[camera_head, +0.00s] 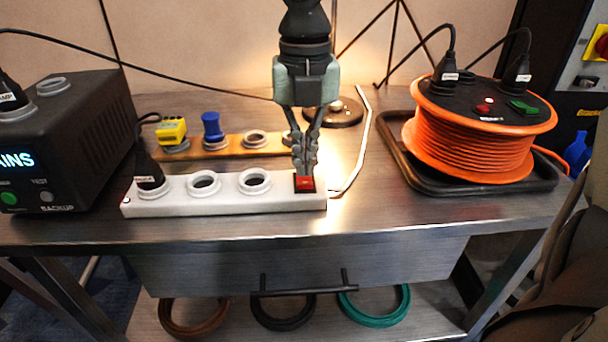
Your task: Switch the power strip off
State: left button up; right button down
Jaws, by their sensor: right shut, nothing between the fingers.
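The white power strip (225,205) lies near the front of the metal table. A black plug (149,175) sits in its left socket, and two round sockets beside it are empty. The red rocker switch (304,185) is at its right end. My right gripper (304,170) points straight down with its fingers shut and empty. Its fingertips are at the red switch and hide part of it; I cannot tell whether they touch it. Which way the switch is tipped is not clear. My left gripper is not in view.
A black backup box (85,150) stands left. Behind the strip is an orange strip (225,147) with yellow and blue plugs. An orange cable reel (470,145) sits in a black tray (400,165) at right. The table front right (420,215) is clear.

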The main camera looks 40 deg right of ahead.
aim_at(305, 182)
dwell(0.5)
jog(key=shift+f+b, duration=1.1)
jog(key=shift+b, duration=0.1)
dwell(0.4)
jog(key=shift+r, duration=0.15)
jog(key=shift+r+p, duration=1.5)
jog(key=shift+r, duration=1.9)
